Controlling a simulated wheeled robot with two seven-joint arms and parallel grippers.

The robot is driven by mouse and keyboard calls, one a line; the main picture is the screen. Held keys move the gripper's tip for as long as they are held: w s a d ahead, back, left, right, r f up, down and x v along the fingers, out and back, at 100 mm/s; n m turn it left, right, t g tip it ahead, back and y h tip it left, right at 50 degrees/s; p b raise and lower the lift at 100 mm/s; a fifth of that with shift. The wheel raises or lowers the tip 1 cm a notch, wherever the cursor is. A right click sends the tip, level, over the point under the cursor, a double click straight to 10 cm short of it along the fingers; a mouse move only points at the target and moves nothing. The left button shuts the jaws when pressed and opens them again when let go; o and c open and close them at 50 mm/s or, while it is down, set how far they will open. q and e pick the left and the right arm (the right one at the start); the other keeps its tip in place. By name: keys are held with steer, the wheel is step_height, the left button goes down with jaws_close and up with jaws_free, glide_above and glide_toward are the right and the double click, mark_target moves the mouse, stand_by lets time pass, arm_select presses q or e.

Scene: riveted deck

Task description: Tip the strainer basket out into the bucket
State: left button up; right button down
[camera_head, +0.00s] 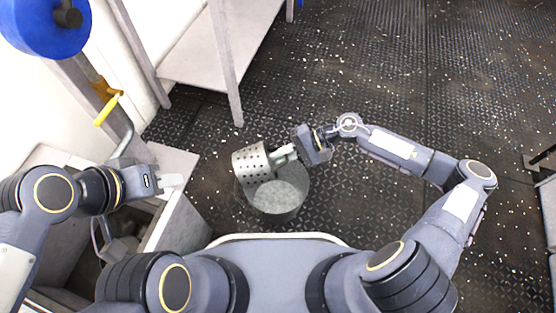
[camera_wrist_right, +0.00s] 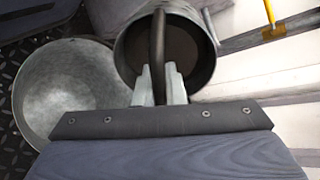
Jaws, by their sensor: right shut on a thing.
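The strainer basket (camera_head: 249,164) is a pale metal cylinder full of holes, lying tilted on its side over the left part of the bucket's mouth in the head view. My right gripper (camera_head: 284,155) is shut on its handle. In the right wrist view the handle bar (camera_wrist_right: 158,50) runs between the fingers (camera_wrist_right: 160,86), and the basket's open mouth (camera_wrist_right: 205,58) faces the camera, dark inside. The grey metal bucket (camera_head: 292,200) stands upright on the floor, below the basket; it also shows in the right wrist view (camera_wrist_right: 62,95). My left gripper (camera_head: 172,181) is apart from both; its finger gap is unclear.
A grey open box or sink (camera_head: 178,215) stands at the left under my left arm. A yellow-handled lever (camera_head: 107,109) and a blue wheel (camera_head: 48,22) are at upper left. A bench (camera_head: 200,55) stands behind. The dark deck (camera_head: 400,90) at right is clear.

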steer(key=y+b, duration=0.1)
steer(key=b, duration=0.1)
steer(key=d+f+y+b, duration=0.1)
steer(key=shift+w+d+y+b, duration=0.15)
steer(key=shift+w+y+b, duration=0.05)
steer(key=shift+y+b, duration=0.2)
steer(key=shift+d+g, duration=0.25)
steer(key=shift+g, duration=0.05)
stand_by(2.2)
